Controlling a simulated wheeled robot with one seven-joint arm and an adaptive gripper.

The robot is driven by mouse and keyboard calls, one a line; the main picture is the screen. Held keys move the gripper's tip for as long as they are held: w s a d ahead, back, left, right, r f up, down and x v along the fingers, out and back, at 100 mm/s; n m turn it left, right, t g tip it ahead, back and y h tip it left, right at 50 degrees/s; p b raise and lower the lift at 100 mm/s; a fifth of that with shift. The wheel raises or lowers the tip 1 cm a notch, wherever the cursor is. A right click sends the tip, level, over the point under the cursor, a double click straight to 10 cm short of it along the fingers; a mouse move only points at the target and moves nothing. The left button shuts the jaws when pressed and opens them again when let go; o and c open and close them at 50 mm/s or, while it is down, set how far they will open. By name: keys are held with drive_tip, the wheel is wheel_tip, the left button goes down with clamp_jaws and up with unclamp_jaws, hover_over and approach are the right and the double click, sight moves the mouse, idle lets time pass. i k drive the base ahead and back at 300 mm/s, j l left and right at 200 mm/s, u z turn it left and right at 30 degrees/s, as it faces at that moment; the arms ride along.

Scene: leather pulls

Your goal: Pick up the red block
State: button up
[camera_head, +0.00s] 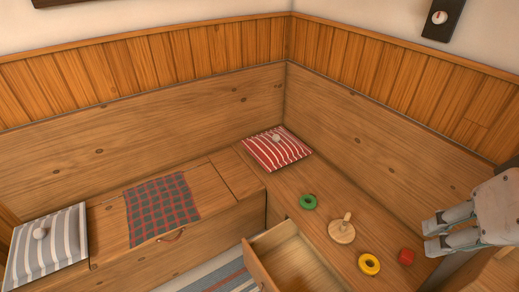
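The red block (406,256) is small with rounded edges. It sits on the wooden bench top at the lower right, right of the yellow ring. My gripper (431,237) comes in from the right edge, with its two pale grey fingers pointing left. The fingers are apart with a gap between them, and nothing shows in the gap. In the picture the fingertips are just up and right of the block; the height between them is hard to tell. The block is fully visible.
A yellow ring (369,264), a wooden peg base (341,232) and a green ring (308,202) lie left of the block. A red striped cushion (270,154) lies in the corner. An open drawer (262,272) juts out below. The bench back (370,139) rises behind.

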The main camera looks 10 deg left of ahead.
sight(407, 257)
drive_tip(key=u, duration=0.65)
drive_tip(key=z, duration=1.3)
drive_tip(key=u, duration=1.25)
drive_tip(key=k+z, duration=0.15)
drive_tip(key=z, duration=0.25)
drive_tip(key=k+z, duration=0.15)
drive_tip(key=z, duration=0.2)
drive_tip(key=k+z, duration=0.15)
drive_tip(key=z, duration=0.25)
